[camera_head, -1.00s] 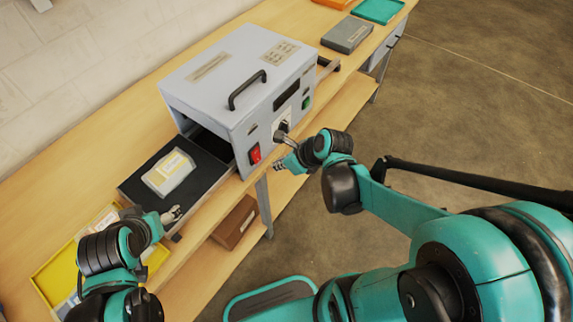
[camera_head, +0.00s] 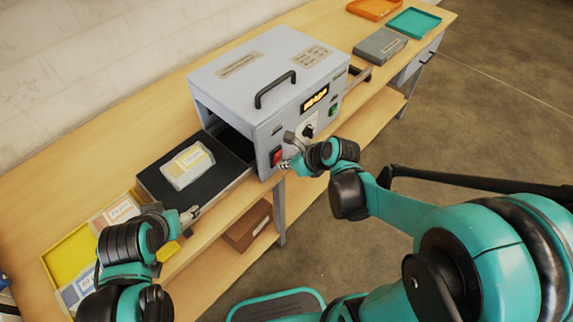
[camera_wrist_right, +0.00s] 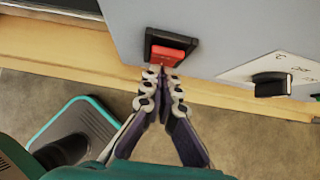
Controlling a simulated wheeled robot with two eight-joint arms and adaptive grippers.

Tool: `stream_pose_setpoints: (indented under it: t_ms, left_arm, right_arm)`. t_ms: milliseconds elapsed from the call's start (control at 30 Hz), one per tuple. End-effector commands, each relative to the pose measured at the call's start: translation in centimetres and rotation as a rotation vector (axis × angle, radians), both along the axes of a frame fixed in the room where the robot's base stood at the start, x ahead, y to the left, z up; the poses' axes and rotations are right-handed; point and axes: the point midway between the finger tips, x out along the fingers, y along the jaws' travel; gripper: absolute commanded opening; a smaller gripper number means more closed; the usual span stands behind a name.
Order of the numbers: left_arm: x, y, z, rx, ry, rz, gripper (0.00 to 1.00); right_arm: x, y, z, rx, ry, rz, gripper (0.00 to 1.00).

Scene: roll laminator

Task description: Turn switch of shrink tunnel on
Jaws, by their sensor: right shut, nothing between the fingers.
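The shrink tunnel (camera_head: 262,85) is a grey box on the bench, and its front display (camera_head: 315,97) glows orange. Its red rocker switch (camera_head: 276,156) sits low on the front face, and the wrist view shows it in a black frame (camera_wrist_right: 170,50). My right gripper (camera_head: 287,163) is shut and empty. In the wrist view its fingertips (camera_wrist_right: 162,69) are at the switch's lower edge and appear to touch it. My left gripper (camera_head: 191,214) is beside the front edge of the dark tray, and its jaw opening is too small to judge.
A pale packet (camera_head: 187,165) lies on the dark tray (camera_head: 158,187) at the tunnel's opening. A black dial (camera_wrist_right: 272,84) and a green button (camera_head: 335,110) are right of the switch. A yellow tray (camera_head: 70,256) is at left. A grey box (camera_head: 381,45) is beyond the tunnel.

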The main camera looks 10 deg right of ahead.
Motion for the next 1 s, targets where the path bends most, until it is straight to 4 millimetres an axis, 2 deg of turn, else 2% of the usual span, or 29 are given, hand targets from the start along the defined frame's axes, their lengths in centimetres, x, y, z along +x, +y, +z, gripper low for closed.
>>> stream_pose_setpoints:
  t_ms: [267,600,1000]
  left_arm:
    - [0.0,0.0,0.4,0.000,0.000,0.000,0.72]
    - [0.0,0.0,1.7,0.000,0.000,0.000,0.72]
    - [0.0,0.0,1.7,0.000,0.000,0.000,0.72]
  right_arm:
    - [0.1,0.0,0.4,0.000,0.002,0.001,0.00]
    - [0.1,0.0,1.9,0.000,0.001,0.001,0.00]
    - [0.0,-0.1,1.9,0.000,0.002,0.001,0.00]
